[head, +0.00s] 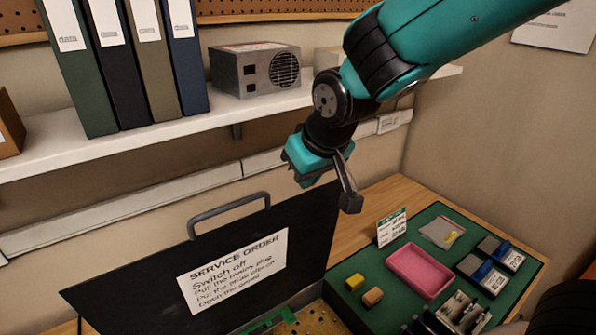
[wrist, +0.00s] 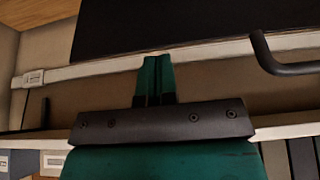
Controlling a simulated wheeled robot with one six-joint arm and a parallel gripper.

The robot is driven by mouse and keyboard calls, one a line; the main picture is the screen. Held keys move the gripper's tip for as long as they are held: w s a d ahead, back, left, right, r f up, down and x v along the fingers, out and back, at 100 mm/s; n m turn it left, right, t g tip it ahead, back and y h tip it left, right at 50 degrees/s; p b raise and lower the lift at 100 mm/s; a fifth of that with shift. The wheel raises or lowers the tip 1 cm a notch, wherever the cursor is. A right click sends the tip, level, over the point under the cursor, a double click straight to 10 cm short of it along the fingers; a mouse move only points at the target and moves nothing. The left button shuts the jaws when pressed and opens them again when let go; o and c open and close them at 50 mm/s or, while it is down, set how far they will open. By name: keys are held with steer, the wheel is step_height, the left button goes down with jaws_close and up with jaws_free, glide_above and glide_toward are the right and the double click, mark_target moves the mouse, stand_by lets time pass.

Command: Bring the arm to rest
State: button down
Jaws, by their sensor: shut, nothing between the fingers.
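My arm reaches in from the upper right in the head view. My gripper (head: 302,178) hangs in the air behind the upright black panel (head: 130,275), below the shelf. In the wrist view my gripper (wrist: 155,62) shows two teal fingers pressed together, with nothing between them. The fingertips are partly hidden by the gripper's own body in the head view.
The black panel has a grey handle (head: 228,207) and a service order sheet (head: 232,270). A shelf (head: 150,142) holds binders and a grey power supply (head: 255,68). A green mat (head: 380,285) at right holds a pink tray (head: 420,270) and small parts.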

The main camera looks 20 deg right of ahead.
steer(key=a+p+v, duration=0.1)
steer(key=p+v, duration=0.2)
steer(key=v, duration=0.3)
steer(key=s+f+n+g+y+b, duration=0.1)
steer(key=s+f+n+g+b, duration=0.1)
steer(key=s+f+b, duration=0.3)
steer(key=s+f+n+g+y+b, duration=0.1)
steer(key=s+f+g+b, duration=0.2)
steer(key=s, duration=1)
step_height(320, 180, down, 3)
steer(key=b, duration=0.4)
steer(key=shift+s+a+r+n+y, duration=0.15)
steer(key=shift+s+a+n+y, duration=0.1)
steer(key=shift+a+n+y, duration=0.15)
